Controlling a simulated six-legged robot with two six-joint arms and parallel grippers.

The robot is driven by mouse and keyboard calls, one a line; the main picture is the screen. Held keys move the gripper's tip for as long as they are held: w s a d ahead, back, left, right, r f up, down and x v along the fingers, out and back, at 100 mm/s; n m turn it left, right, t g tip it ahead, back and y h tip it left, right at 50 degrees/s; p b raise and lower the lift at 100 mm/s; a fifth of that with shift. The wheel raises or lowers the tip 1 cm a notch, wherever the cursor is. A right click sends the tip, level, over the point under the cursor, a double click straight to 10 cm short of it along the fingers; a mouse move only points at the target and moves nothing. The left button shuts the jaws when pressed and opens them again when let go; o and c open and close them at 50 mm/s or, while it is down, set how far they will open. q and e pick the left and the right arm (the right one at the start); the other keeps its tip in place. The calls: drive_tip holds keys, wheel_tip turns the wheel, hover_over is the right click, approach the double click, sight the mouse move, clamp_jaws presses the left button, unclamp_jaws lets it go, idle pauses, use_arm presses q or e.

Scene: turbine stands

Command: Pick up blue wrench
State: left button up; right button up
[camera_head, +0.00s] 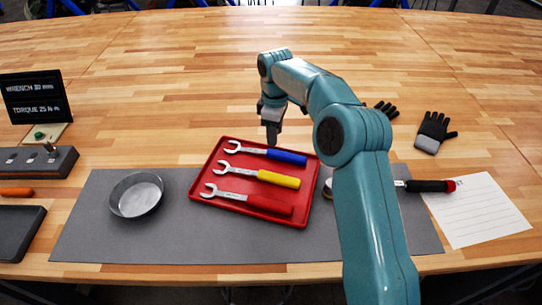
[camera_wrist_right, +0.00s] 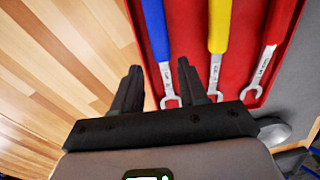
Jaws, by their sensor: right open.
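The blue wrench (camera_head: 287,157) lies in the red tray (camera_head: 203,192), at the back of a row of three, with its blue handle to the right and its open metal end to the left. My right gripper (camera_head: 272,138) is above the tray's back edge, just behind the blue wrench, pointing down. In the right wrist view the open, empty right gripper (camera_wrist_right: 160,86) has the blue wrench (camera_wrist_right: 155,30) in line between its fingers, apart from them. My left gripper is not in view.
A yellow wrench (camera_head: 278,179) and a red wrench (camera_head: 269,205) lie in the same tray. A grey metal bowl (camera_head: 137,195) stands left on the grey mat (camera_head: 180,240). Black gloves (camera_head: 434,130), a red-tipped tool (camera_head: 430,186) and a paper sheet (camera_head: 478,210) lie right.

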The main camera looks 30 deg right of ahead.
sight(275, 151)
drive_tip(key=shift+s+d+f, duration=0.1)
drive_tip(key=shift+d+f, duration=0.1)
drive_tip(key=shift+f, duration=0.7)
drive_tip(key=f, duration=0.3)
drive_tip(key=f+p, duration=0.1)
drive_tip(key=shift+s+a+f, duration=0.1)
drive_tip(key=shift+a+f, duration=0.15)
drive_tip(key=shift+d+f, duration=0.15)
drive_tip(key=shift+f, duration=0.3)
drive_tip(key=shift+r, duration=0.1)
drive_tip(key=c, duration=0.7)
clamp_jaws()
